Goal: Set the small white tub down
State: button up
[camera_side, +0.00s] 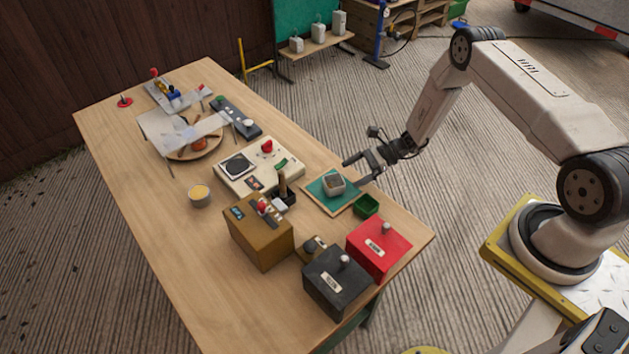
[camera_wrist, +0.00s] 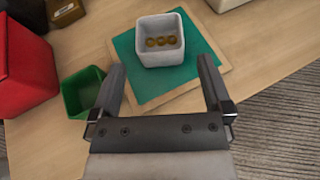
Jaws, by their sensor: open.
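The small white tub (camera_side: 333,184) stands upright on a green mat with a wooden border (camera_side: 317,191) near the table's right edge. In the wrist view the white tub (camera_wrist: 160,61) holds several round brown pieces and rests on the green mat (camera_wrist: 199,39). My gripper (camera_side: 357,171) is at the right side of the tub in the side view. In the wrist view my gripper (camera_wrist: 161,80) has its two fingers spread wide, short of the tub, with nothing between them. The tub is apart from both fingers.
A small green bin (camera_side: 366,206) stands beside the mat; it also shows in the wrist view (camera_wrist: 80,95). A red box (camera_side: 379,249), a dark box (camera_side: 338,281) and a brown box (camera_side: 259,233) stand nearby. A cream console (camera_side: 258,170) lies left of the mat.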

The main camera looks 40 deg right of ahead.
jog(key=v, duration=0.6)
jog(key=shift+d+r, duration=0.2)
jog(key=shift+d, duration=0.15)
jog(key=s+a+r+n+g+h, duration=0.1)
jog(key=s+a+r+n+h, duration=0.2)
jog(key=r+n, duration=0.4)
jog(key=s+a+r+n+g+h, duration=0.1)
jog(key=s+a+r+n+h, duration=0.3)
jog(key=r+n, duration=0.4)
jog(key=s+a+r+n+h, duration=0.4)
jog(key=s+r+n+h, duration=0.1)
jog(key=s+r+n, duration=0.2)
jog(key=shift+r+n+g+h, duration=0.3)
jog(key=shift+r+g, duration=0.1)
jog(key=shift+r, duration=0.05)
dwell(0.9)
